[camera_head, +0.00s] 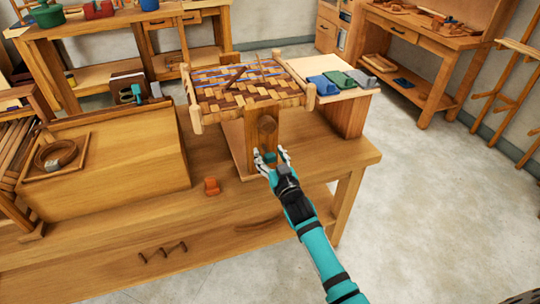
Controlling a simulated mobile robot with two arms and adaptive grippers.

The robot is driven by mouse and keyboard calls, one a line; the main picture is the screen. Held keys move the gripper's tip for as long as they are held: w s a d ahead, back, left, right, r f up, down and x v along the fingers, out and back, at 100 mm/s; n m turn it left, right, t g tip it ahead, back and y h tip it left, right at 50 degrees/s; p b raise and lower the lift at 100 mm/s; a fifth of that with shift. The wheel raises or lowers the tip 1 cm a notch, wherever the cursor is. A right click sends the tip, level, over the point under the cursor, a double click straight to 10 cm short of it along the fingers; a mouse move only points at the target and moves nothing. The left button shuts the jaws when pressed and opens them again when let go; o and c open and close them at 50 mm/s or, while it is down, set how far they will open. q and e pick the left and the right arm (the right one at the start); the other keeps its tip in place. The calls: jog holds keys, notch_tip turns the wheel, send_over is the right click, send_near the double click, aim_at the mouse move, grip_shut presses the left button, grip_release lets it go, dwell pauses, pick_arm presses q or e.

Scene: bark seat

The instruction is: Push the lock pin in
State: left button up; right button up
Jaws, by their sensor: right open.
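A woven seat (250,85) on a wooden frame is held up by a wooden stand (248,145) on the workbench. A round wooden knob (267,125) shows on the front of the stand's post. Below it is a small teal piece (270,157), which may be the lock pin; how far in it sits cannot be told. My right gripper (272,160) is open, its fingers on either side of the teal piece at the foot of the post. Whether they touch it is unclear. My left gripper is out of view.
A large wooden box (115,160) and a tray with a coil (57,156) stand at left. Blue, green and grey pieces (341,79) lie on the right side top. The front bench area is mostly clear.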

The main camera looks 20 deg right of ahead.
aim_at(268, 153)
grip_shut()
dwell(0.3)
jog(key=shift+w, duration=0.1)
jog(key=w+b, duration=0.1)
jog(key=w, duration=0.1)
jog(key=shift+w, duration=0.35)
jog(key=shift+s+r, duration=0.1)
jog(key=shift+r, duration=0.05)
jog(key=c, duration=0.5)
grip_release()
jog(key=o, duration=0.5)
jog(key=shift+a, duration=0.1)
